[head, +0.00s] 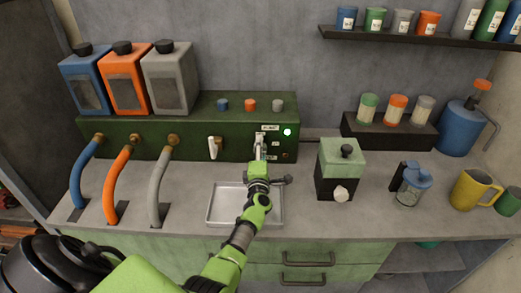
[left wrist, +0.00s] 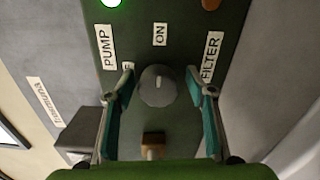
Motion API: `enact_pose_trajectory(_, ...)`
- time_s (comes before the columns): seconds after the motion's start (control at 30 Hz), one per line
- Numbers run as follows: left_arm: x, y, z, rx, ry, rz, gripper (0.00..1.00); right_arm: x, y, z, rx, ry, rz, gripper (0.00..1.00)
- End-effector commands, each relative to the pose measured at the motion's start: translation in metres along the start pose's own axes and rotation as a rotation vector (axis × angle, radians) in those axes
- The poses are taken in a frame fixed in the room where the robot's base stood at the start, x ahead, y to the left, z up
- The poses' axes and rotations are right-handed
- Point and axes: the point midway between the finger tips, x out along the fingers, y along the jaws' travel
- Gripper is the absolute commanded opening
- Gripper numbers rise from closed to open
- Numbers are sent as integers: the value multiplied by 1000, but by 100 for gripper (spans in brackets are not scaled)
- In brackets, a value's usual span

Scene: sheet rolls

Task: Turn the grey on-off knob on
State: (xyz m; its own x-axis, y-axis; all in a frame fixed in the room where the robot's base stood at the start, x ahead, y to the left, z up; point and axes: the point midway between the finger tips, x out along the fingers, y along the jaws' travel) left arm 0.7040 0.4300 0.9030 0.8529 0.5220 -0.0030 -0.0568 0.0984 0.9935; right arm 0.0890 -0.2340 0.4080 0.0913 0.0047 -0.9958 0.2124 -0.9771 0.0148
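The grey knob (left wrist: 158,88) is round and sits on the dark green panel, between the fingers of my left gripper (head: 261,148). In the left wrist view, the fingers stand on either side of the knob with a small gap at each side. The gripper looks open. A small white mark shows on the knob's upper part. The ON label (left wrist: 160,35) is above the knob, and another label at its upper left is partly hidden by a finger. In the head view the gripper hides the knob. My right gripper is not in view.
A green light (left wrist: 112,2) is lit by the PUMP label (left wrist: 106,46); a FILTER label (left wrist: 211,55) is at right. A metal tray (head: 218,204) lies under my arm. A green-and-black canister (head: 338,172) stands to the right.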

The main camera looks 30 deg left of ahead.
Motion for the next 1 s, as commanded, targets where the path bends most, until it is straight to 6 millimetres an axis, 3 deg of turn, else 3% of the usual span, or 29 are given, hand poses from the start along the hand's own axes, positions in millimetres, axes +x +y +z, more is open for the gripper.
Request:
enact_pose_trajectory(0.27,-2,1,0,-3,0,2,50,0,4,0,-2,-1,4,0)
enact_pose_trajectory(0.7,-63,-1,1,-2,0,-1,50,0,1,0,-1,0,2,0)
enact_pose_trajectory(1.0,-75,0,0,-1,0,1,50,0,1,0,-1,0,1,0)
